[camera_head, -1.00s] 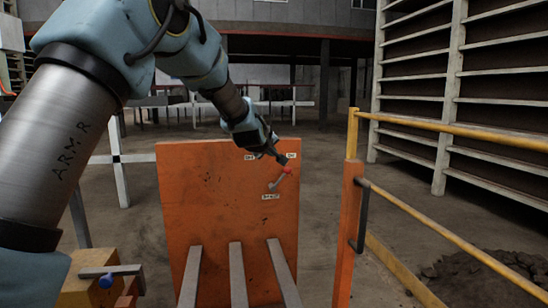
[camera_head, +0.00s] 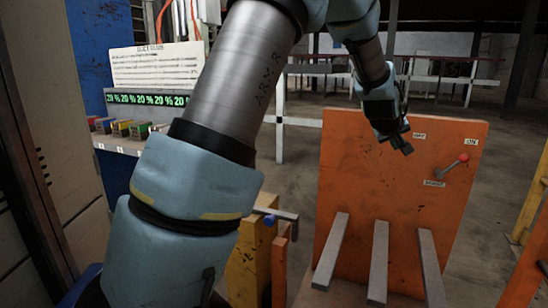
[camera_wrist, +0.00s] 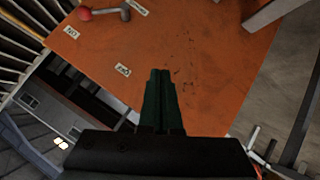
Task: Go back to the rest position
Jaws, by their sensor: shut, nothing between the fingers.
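My gripper (camera_head: 404,146) is in front of the upper part of an orange panel (camera_head: 392,195) in the head view. Its two fingers are together and empty in the wrist view (camera_wrist: 161,75). A lever with a red knob (camera_head: 463,158) is mounted on the panel, to the right of my gripper and apart from it. The lever also shows at the top left of the wrist view (camera_wrist: 84,14). Small white labels sit on the panel around the lever.
Grey bars (camera_head: 378,262) stick out from the lower panel. A yellow block with a blue knob (camera_head: 269,220) stands left of it. A shelf with coloured blocks (camera_head: 122,128) and a green display (camera_head: 147,99) are at the left. A yellow railing post (camera_head: 532,195) stands right.

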